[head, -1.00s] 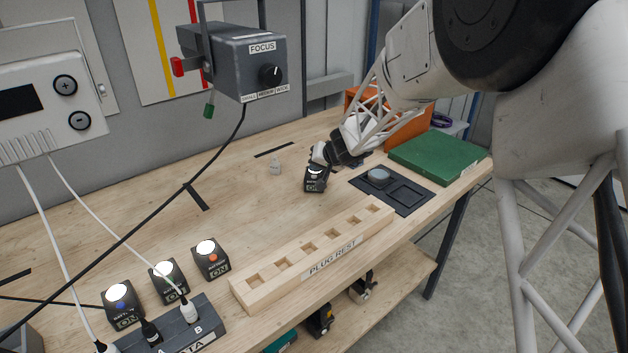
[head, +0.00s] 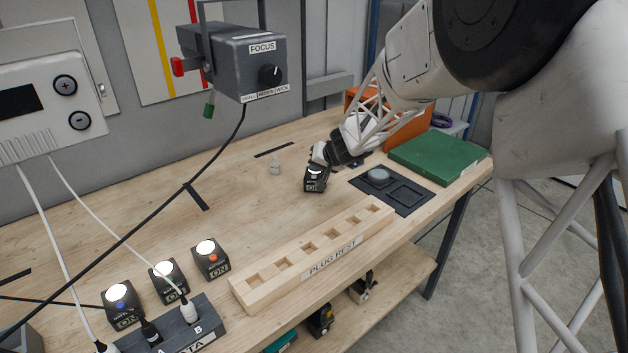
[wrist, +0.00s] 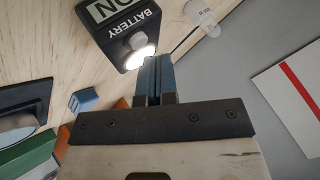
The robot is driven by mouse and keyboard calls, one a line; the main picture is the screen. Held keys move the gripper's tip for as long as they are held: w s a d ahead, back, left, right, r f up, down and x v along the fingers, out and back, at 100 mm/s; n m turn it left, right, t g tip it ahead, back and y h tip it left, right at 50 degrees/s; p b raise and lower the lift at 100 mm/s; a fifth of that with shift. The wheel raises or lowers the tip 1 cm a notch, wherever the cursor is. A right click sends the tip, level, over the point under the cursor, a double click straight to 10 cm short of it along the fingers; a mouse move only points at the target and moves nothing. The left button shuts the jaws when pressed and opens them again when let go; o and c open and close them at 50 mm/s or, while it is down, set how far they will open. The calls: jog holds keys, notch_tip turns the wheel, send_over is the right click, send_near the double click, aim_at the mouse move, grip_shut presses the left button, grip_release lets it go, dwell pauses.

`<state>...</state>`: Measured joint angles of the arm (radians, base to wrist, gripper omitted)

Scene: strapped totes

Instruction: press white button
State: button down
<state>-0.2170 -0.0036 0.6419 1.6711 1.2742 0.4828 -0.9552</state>
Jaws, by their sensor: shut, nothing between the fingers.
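A black battery box (head: 316,184) marked ON stands on the bench below my gripper (head: 321,160). In the wrist view the box (wrist: 118,28) shows the words BATTERY and ON, a white button (wrist: 137,41) and a bright lit lamp (wrist: 141,58) beside it. My gripper (wrist: 153,62) is shut and empty, with its blue-grey fingertips close to the lamp and button. I cannot tell whether the fingertips touch the box. In the head view the gripper hides part of the box top, and the button is too small to make out.
A wooden plug rest (head: 318,252) lies in front of the box. A black tray (head: 412,195) and a green case (head: 437,157) are to its right. A small pale object (head: 274,164) stands to its left. Several similar lit boxes (head: 211,262) stand at front left.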

aim_at(316, 175)
jog(key=shift+f, duration=0.45)
dwell(0.5)
jog(key=shift+r, duration=0.55)
dwell(0.3)
jog(key=shift+r, duration=2.95)
